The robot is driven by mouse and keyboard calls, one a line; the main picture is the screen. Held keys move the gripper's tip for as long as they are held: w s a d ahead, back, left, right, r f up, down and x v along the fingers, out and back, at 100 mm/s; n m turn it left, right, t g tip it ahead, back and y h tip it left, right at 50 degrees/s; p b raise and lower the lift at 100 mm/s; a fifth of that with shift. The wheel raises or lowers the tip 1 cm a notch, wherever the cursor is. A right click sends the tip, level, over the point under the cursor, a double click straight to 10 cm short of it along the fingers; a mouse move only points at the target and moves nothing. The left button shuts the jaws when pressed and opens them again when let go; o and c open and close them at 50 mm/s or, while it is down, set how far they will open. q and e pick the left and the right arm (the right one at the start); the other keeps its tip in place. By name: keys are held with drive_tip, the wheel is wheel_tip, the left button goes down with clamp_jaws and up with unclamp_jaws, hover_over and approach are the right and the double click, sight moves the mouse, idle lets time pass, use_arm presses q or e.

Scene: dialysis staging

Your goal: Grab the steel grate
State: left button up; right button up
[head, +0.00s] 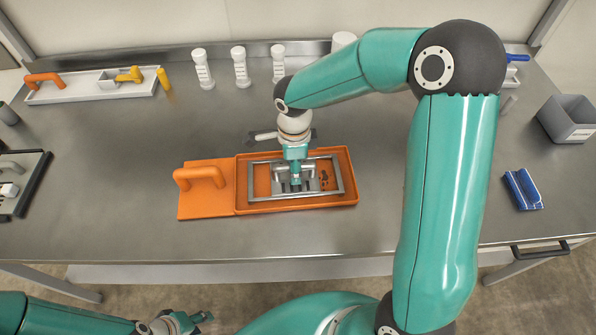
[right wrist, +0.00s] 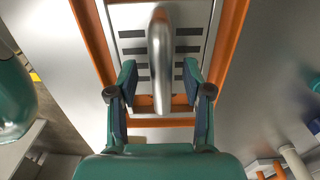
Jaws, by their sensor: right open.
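The steel grate (head: 313,186), a slotted plate with a raised bar handle, lies in the orange tray (head: 352,182) at the middle of the bench. My right gripper (head: 296,181) is over the grate, pointing down. In the right wrist view, the open fingers of my right gripper (right wrist: 160,95) stand on either side of the grate's rounded handle (right wrist: 160,65), with a gap on both sides. The slotted plate (right wrist: 192,20) shows behind it. My left gripper (head: 203,318) is low at the front, away from the bench top; its jaw opening is unclear.
An orange board with a handle (head: 200,208) adjoins the tray on the left. White bottles (head: 240,68) stand at the back, and a white tray (head: 75,92) lies back left. A grey bin (head: 568,122) and blue holder (head: 523,190) are at right. Bench space left of the board is clear.

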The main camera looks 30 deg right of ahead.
drive_tip(key=shift+f, duration=0.15)
clamp_jaws()
idle(0.4)
